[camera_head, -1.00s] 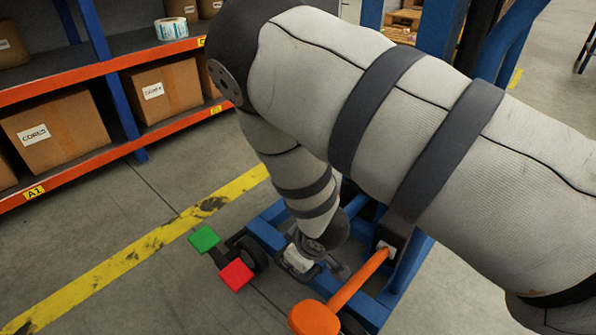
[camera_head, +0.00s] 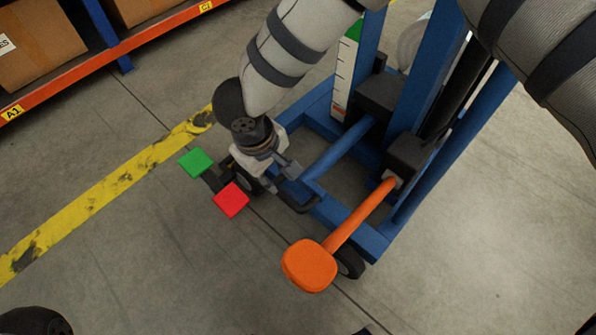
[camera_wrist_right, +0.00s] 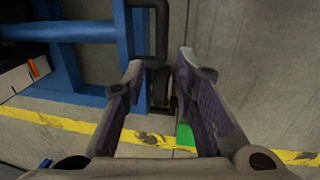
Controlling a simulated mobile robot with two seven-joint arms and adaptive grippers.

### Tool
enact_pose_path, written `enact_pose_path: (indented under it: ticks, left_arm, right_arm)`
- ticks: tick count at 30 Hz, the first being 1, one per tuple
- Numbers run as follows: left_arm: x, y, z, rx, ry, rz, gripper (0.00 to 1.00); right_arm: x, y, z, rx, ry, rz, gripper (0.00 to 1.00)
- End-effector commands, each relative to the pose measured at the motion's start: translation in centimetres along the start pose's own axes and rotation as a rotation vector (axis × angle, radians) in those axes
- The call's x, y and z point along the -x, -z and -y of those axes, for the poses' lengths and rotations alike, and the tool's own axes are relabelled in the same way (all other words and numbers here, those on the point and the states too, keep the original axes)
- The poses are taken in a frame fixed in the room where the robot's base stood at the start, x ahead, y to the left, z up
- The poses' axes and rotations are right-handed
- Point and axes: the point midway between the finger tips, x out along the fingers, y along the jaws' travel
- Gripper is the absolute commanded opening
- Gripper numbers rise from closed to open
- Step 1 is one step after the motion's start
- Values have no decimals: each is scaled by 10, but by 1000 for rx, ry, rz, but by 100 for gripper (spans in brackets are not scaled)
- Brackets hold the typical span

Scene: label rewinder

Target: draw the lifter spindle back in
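The lifter (camera_head: 375,243) is a blue wheeled frame with a mast in the head view. An orange rod (camera_head: 358,222) with a wide rounded orange end (camera_head: 309,265) sticks out from a black block on the mast; it looks like the spindle. My right gripper (camera_head: 278,182) is over the frame's near left side, left of the orange rod and apart from it. In the right wrist view its two fingers (camera_wrist_right: 160,75) are spread with nothing gripped; a dark bar (camera_wrist_right: 160,30) shows beyond the gap. My left gripper is out of view.
A green pedal (camera_head: 196,161) and a red pedal (camera_head: 231,200) sit low beside the frame's left corner. A white scale strip (camera_head: 344,80) stands behind. A shelf with boxes (camera_head: 36,40) is at upper left.

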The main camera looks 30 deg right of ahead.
Motion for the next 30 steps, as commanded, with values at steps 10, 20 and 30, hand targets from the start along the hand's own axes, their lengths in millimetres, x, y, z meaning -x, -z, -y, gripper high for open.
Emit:
enact_pose_path:
  ticks: [10,20,30]
  left_arm:
    - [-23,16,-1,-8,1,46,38]
    - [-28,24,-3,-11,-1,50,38]
    - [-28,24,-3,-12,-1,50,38]
  right_arm:
    - [-86,-2,1,5,-2,7,26]
    - [-119,-1,0,3,-2,1,26]
    - [-118,-1,-1,3,-2,1,0]
